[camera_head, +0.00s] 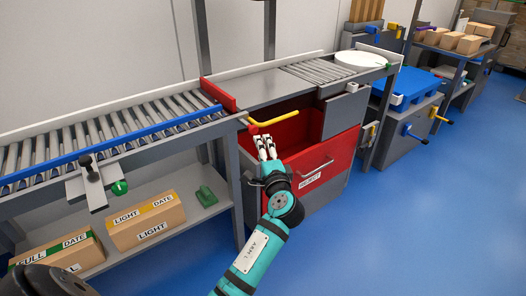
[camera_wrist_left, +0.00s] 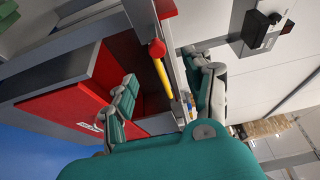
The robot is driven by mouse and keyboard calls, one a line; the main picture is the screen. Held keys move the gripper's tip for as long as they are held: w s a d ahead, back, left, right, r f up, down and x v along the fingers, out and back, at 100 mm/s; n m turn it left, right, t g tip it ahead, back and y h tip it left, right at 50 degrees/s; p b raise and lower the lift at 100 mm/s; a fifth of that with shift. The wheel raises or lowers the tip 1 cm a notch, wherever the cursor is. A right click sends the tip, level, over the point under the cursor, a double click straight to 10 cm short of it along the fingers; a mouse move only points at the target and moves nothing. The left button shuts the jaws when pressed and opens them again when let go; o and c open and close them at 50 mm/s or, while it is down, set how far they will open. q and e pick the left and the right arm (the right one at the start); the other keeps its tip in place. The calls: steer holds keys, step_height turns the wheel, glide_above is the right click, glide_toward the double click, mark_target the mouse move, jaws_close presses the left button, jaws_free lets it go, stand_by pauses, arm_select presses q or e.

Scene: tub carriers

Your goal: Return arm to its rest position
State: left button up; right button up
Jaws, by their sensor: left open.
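My left arm, teal and dark grey, reaches in from the bottom of the head view. Its left gripper (camera_head: 267,143) is in front of the open red reject drawer (camera_head: 342,150), just below a yellow bar handle (camera_head: 278,118). In the left wrist view the two fingers of the left gripper (camera_wrist_left: 160,70) are spread apart, with nothing held between them. The yellow handle (camera_wrist_left: 163,76) with its red end appears beyond the gap, and the red drawer (camera_wrist_left: 60,97) lies to the left. I cannot tell the exact clearance from the handle. My right gripper is not seen.
A roller conveyor (camera_head: 120,125) with a blue rail runs along the left, ending at a red stop (camera_head: 217,94). Cardboard boxes (camera_head: 146,220) sit on the shelf below. A white round plate (camera_head: 361,60) lies at the far end. Blue floor (camera_head: 420,220) is clear at right.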

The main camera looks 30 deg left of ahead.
arm_select(q)
steer(key=shift+f, duration=0.1)
stand_by(0.3)
